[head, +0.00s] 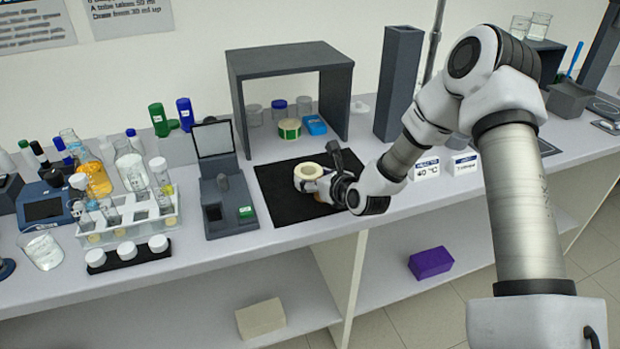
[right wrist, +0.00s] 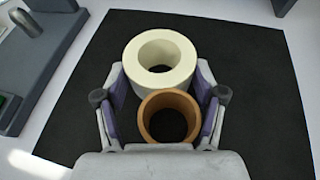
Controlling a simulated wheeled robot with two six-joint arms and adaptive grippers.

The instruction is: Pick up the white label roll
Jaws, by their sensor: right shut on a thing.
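The white label roll (head: 306,178), a thick cream-white ring, is at the middle of the black mat (head: 284,213). In the right wrist view the roll (right wrist: 161,58) sits between the tips of my right gripper (right wrist: 160,78), which is shut on it. I cannot tell whether the roll is clear of the mat. A brown ring-shaped roll (right wrist: 168,115) shows between the fingers, closer to my palm; in the head view it is mostly hidden by the gripper (head: 325,183). My left gripper is not in view.
A grey open-fronted shelf (head: 290,57) stands behind the mat, with a green-banded roll (head: 289,128) and jars inside. A grey device with a raised panel (head: 228,205) is left of the mat. A tall dark box (head: 398,85) stands at the back right.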

